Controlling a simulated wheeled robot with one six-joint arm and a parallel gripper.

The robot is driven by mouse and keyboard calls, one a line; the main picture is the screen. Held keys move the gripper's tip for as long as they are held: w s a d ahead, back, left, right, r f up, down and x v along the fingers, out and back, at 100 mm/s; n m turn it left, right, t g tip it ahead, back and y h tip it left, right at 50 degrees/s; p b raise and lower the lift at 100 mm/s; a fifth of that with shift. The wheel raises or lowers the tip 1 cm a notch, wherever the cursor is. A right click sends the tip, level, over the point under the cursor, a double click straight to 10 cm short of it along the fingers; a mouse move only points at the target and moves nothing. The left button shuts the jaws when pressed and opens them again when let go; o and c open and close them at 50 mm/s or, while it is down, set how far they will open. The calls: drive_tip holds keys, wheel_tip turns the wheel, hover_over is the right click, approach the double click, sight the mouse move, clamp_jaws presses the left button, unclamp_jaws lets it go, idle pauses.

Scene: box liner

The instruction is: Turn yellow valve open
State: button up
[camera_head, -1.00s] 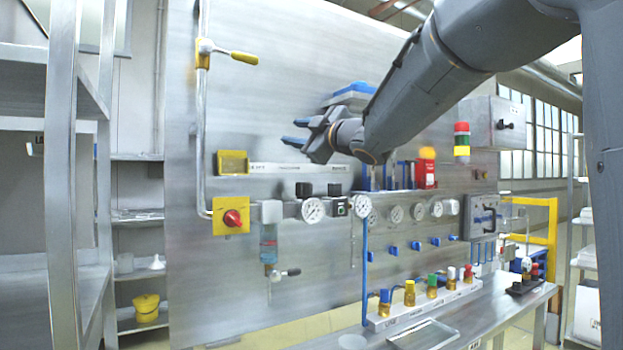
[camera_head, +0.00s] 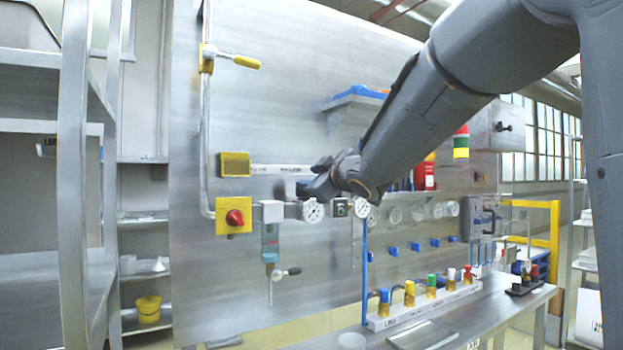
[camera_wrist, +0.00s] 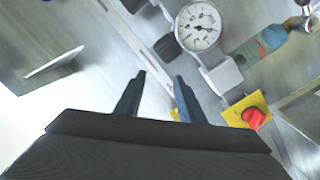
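The yellow-handled lever valve (camera_head: 236,60) is on the vertical pipe at the panel's upper left. Its yellow handle points right, roughly level and across the pipe. My gripper (camera_head: 303,188) is in front of the panel, below and right of that valve and well apart from it. In the wrist view my gripper's two fingers (camera_wrist: 160,76) are spread with nothing between them. The lever valve does not show clearly in the wrist view.
A red knob on a yellow plate (camera_head: 219,228), also in the wrist view (camera_wrist: 238,113), sits lower on the pipe. A pressure gauge (camera_wrist: 198,25) and a blue filter bowl (camera_head: 270,243) are close by. A yellow box (camera_head: 235,164) is above. The panel right of the lever is bare.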

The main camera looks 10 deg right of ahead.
drive_tip(key=c, duration=0.7)
drive_tip(key=shift+r, duration=0.2)
clamp_jaws()
wheel_tip(320, 180, up, 18)
drive_tip(key=s+m+t+h, duration=0.1)
drive_tip(key=m+h, duration=0.3)
drive_tip(key=m, duration=0.2)
drive_tip(key=s+a+r+m+g+y, duration=0.1)
drive_tip(key=s+a+r+y, duration=0.2)
drive_tip(key=s+a+r, duration=0.4)
drive_tip(key=s+a+r+m+y, duration=0.2)
drive_tip(key=s+a+r, duration=0.35)
drive_tip(key=r, duration=0.45)
drive_tip(key=w+a+f+p, duration=0.2)
drive_tip(key=w+f+p, duration=0.2)
drive_tip(key=w, duration=0.5)
drive_tip(key=shift+w+a+f, duration=0.15)
drive_tip(key=shift+w+f, duration=0.2)
drive_tip(key=shift+f, duration=0.1)
